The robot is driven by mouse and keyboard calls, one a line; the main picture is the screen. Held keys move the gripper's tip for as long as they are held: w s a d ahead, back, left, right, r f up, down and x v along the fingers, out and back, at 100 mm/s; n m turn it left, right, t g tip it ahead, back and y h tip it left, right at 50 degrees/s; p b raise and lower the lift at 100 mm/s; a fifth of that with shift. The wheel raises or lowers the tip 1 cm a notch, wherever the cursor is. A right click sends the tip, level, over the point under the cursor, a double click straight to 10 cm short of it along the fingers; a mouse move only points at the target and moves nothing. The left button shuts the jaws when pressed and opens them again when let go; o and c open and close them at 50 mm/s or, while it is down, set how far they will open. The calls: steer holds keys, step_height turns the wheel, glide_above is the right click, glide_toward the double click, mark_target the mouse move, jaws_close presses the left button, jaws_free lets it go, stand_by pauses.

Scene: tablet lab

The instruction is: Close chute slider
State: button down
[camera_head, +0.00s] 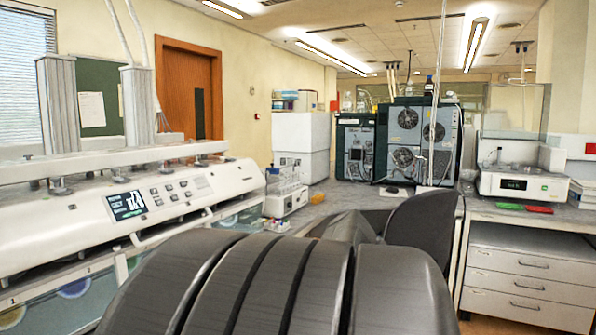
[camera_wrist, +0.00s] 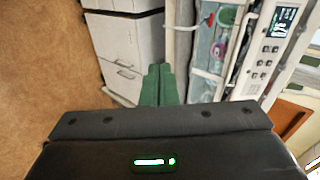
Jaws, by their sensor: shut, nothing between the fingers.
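I cannot make out a chute slider in either view. My gripper (camera_wrist: 158,70) shows in the wrist view as two dark green fingers, side by side and touching, with nothing between them. It points toward a white drawer cabinet and the side of the white bench machine. This machine (camera_head: 150,205) stands at the left in the head view, with a display and buttons on its sloped front. Its display panel (camera_wrist: 283,20) also shows at the upper right of the wrist view. My dark arm hides the lower middle of the head view.
A small white device (camera_head: 287,192) with clear tubes stands beyond the machine. A balance (camera_head: 520,183) sits on the right bench above white drawers (camera_head: 530,265). In the wrist view, brown floor (camera_wrist: 40,60) is clear at the left.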

steer(key=w+a+r+n+y+p, duration=0.1)
steer(key=r+n+y, duration=0.1)
steer(key=r, duration=0.8)
steer(key=w+a+r+n+g+y+p, duration=0.1)
steer(key=r+y, duration=0.3)
steer(key=r, duration=0.7)
steer(key=shift+w+a+r+n+g+y+p, duration=0.3)
steer(key=shift+w+a+n+p, duration=0.15)
steer(key=shift+w+a, duration=0.25)
